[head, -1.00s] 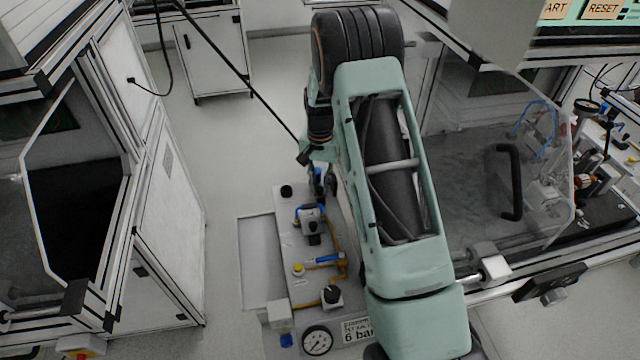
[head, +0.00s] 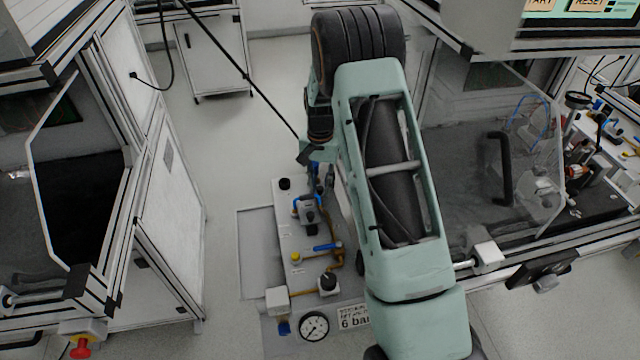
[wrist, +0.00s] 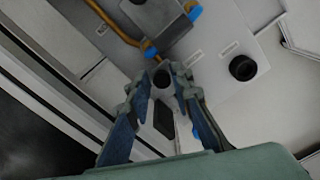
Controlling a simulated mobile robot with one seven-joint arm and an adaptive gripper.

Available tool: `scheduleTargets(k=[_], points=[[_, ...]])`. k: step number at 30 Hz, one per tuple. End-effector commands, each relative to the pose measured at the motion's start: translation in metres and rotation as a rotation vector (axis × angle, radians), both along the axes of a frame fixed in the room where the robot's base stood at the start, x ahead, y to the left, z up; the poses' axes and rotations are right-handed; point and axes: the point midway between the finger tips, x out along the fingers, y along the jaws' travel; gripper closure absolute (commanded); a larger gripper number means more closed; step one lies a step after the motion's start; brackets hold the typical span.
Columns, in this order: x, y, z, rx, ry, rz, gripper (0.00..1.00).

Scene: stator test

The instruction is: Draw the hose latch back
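The pale service panel (head: 284,222) lies below my arm in the head view. I cannot pick out the hose latch there with certainty, as my arm covers part of that area. In the wrist view, a pale fitting (wrist: 178,128) with a dark round end (wrist: 162,78) and a dark slot lies between the fingers of my gripper (wrist: 160,72). The fingertips are apart, one on each side of the round end. I cannot tell whether they touch it. In the head view my gripper (head: 318,178) is small and partly hidden at the panel's far end.
The panel carries a black knob (head: 285,184), a blue-handled valve (head: 326,247), brass pipes and a gauge (head: 314,326). A grey block with blue fittings (wrist: 158,22) and a black cap (wrist: 243,68) are close to my fingers. Machine enclosures stand on both sides.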

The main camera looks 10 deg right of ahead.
Motion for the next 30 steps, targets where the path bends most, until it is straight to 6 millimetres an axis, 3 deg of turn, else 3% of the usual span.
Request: scheduleTargets(k=[3,14,30], points=[[0.001,0.0,0.0,0.0,-0.002,0.0,0.67],[0.003,0.0,0.008,0.0,-0.007,0.0,0.67],[0.002,0.0,0.107,0.0,-0.007,0.001,0.67]])
